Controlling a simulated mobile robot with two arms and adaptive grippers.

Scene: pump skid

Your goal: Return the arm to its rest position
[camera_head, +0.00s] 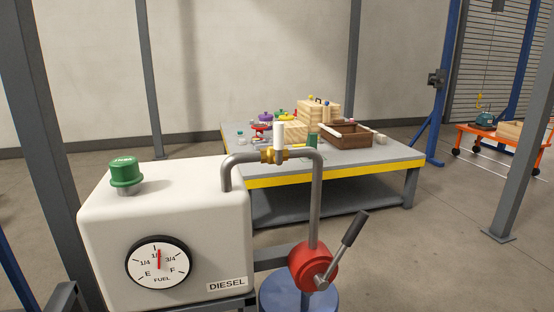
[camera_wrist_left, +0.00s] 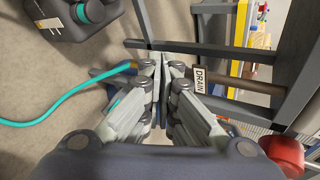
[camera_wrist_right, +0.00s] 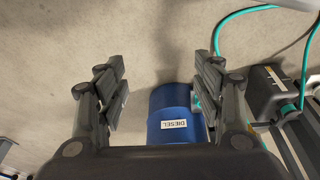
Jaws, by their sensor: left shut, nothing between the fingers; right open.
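My left gripper (camera_wrist_left: 165,64) shows in the left wrist view with its fingertips together and nothing between them. Neither gripper shows in the head view.
A white diesel tank (camera_head: 200,215) with a green cap (camera_head: 125,176) stands close in front. A pipe (camera_head: 316,195) runs to a red pump (camera_head: 312,268) with a raised lever (camera_head: 345,243). A workbench (camera_head: 390,157) stands behind. Dark steel frame bars (camera_wrist_left: 210,47) are near my left gripper.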

